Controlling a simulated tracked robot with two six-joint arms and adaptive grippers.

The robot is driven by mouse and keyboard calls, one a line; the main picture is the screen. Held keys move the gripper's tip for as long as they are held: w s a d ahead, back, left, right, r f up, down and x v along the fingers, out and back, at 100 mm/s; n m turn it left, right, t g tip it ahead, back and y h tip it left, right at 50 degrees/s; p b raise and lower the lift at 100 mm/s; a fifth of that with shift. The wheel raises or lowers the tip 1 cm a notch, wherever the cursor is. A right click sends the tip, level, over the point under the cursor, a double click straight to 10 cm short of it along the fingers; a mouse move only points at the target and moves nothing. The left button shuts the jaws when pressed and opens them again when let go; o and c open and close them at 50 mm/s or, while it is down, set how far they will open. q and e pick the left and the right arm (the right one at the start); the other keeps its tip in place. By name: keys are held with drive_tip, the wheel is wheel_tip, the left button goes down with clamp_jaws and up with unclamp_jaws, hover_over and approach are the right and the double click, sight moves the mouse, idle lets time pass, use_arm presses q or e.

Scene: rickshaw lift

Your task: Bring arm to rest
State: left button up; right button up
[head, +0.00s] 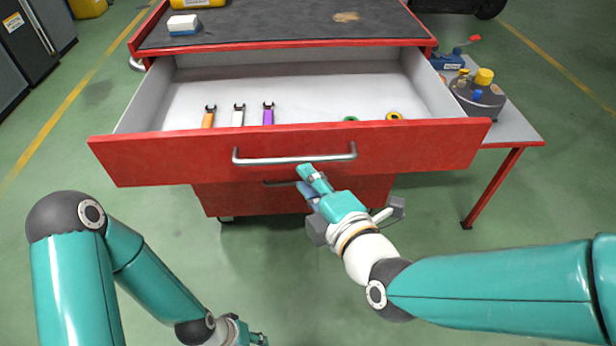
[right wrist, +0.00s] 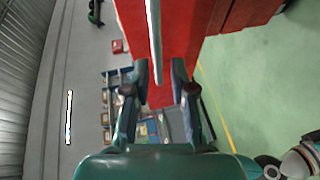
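The red tool cabinet's top drawer (head: 290,150) is pulled open, with its silver handle (head: 295,156) on the front. My right gripper (head: 306,180) is just in front of and below the handle in the head view. In the right wrist view my right gripper (right wrist: 160,80) has its two fingers spread, with nothing held between them.
The drawer holds orange (head: 208,117), silver (head: 238,115) and purple (head: 268,114) wrenches and two small rings.

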drive_tip(key=shift+d, duration=0.1)
drive_tip(key=w+d+f+m+g+h, duration=0.1)
drive_tip(key=d+f+m+g+h, duration=0.3)
drive_tip(key=f, duration=0.7)
drive_tip(key=d+f+g, duration=0.1)
drive_tip(key=d+f, duration=0.5)
drive_tip(key=f, duration=0.6)
drive_tip(key=s+f+m+g+y, duration=0.2)
drive_tip(key=s+f+m+g, duration=0.7)
drive_tip(key=s+f+m, duration=0.85)
wheel_tip(320, 180, up, 20)
drive_tip(key=w+m+p, duration=0.1)
drive_tip(key=m+p, duration=0.1)
drive_tip(key=p, duration=1.9)
drive_tip(key=shift+w+r, duration=0.2)
drive_tip(key=shift+r, duration=0.05)
drive_tip(key=shift+m, duration=0.25)
